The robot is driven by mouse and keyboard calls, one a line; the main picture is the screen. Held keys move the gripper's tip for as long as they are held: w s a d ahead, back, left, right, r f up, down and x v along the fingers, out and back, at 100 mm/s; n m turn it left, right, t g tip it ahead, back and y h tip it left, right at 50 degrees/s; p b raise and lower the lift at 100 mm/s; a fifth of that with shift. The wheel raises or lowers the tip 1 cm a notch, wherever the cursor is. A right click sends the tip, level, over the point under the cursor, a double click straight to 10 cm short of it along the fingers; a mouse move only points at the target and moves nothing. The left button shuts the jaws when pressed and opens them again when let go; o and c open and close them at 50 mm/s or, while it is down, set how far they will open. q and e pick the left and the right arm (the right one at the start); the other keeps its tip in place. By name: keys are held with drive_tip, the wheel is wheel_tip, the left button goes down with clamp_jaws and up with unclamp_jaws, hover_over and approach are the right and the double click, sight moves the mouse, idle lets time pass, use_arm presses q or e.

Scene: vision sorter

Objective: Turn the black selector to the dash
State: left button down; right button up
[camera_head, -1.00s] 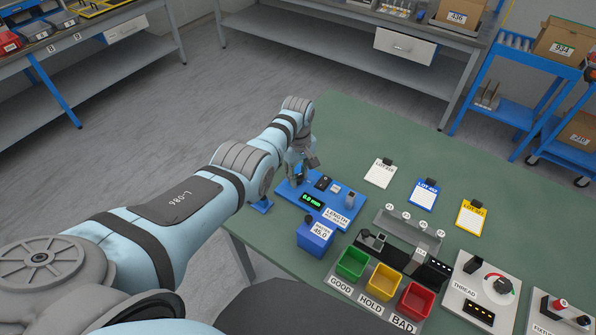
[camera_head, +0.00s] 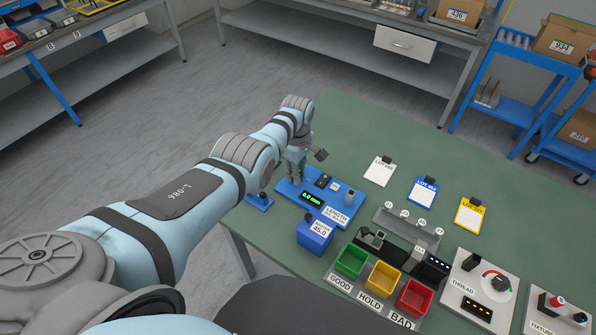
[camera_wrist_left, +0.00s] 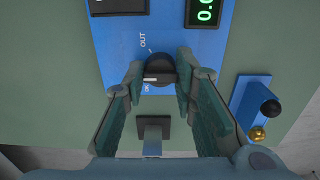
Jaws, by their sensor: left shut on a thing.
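The black selector (camera_wrist_left: 159,66) is a round knob with a pale bar on its near side. It sits on the blue LENGTH gauge plate (camera_wrist_left: 112,50), between the printed word OUT and another small label that is partly hidden. A short light mark is printed beside OUT. My left gripper (camera_wrist_left: 159,72) has a fingertip on each side of the knob and is shut on it. In the head view my left gripper (camera_head: 296,174) points down at the left end of the plate (camera_head: 345,213), and the selector is hidden there. My right gripper is not in view.
The gauge display (camera_head: 311,199) shows green digits. A blue block (camera_head: 314,238) marked 45.0 stands in front. Green (camera_head: 338,272), yellow (camera_head: 370,288) and red (camera_head: 401,312) bins stand to the right.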

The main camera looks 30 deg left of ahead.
use_arm(q)
drive_tip(key=c, duration=1.3)
unclamp_jaws()
drive_tip(key=shift+a, duration=0.1)
drive_tip(key=shift+w+r, duration=0.1)
drive_tip(key=shift+r, duration=0.4)
wheel_tip(320, 180, up, 11)
drive_tip(key=shift+f, duration=0.1)
